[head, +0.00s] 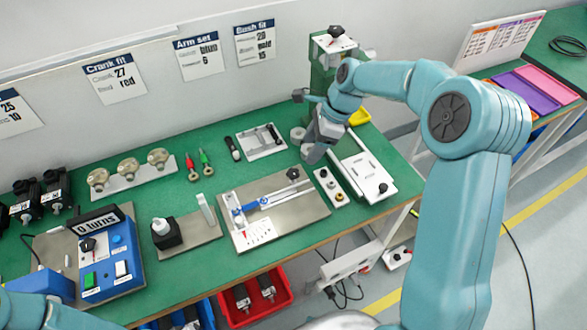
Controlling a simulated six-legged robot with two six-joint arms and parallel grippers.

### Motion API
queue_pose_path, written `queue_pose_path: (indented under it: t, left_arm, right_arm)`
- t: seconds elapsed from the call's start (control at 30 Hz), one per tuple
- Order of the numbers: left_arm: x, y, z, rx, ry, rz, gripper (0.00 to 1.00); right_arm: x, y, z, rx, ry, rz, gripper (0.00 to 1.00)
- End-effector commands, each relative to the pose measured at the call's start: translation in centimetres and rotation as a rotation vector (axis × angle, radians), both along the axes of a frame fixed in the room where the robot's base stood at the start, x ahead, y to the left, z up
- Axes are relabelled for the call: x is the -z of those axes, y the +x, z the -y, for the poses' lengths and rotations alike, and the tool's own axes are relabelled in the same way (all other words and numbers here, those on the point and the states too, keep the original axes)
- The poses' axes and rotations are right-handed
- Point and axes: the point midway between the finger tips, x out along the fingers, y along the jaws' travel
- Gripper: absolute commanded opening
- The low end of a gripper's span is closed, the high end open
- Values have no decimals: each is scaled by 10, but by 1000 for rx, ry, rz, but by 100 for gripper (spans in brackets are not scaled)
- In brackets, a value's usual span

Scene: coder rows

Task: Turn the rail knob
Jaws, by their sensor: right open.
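A metal plate (310,208) near the middle of the green bench carries a slotted rail with a blue linkage (245,208).
A white box with a black knob (362,178) and a small button strip (331,187) lie right of the plate. A black block (166,233) stands on a plate to the left. A blue control box (108,265) is farther left.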

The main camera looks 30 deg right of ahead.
Motion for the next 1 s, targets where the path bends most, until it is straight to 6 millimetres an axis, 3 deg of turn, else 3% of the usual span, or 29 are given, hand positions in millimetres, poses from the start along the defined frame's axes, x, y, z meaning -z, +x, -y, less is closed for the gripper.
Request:
queue_pose_path:
  t: [0.2,0.4,0.6,0.9,0.93,1.0]
  left_arm:
    - [-3,0,0,0,0,0,43]
    - [-5,0,0,0,0,0,43]
    - [-6,0,0,0,0,0,43]
    - [-6,0,0,0,0,0,43]
    - [-6,0,0,0,0,0,43]
    - [-6,0,0,0,0,0,43]
  right_arm:
    - [50,8,-20,-2,2,-5,64]
    - [86,16,-33,-2,2,-3,64]
    - [104,21,-40,-1,1,-2,64]
    - [106,22,-40,0,0,0,64]
    - [106,22,-40,0,0,0,57]
    - [106,22,-40,0,0,0,35]
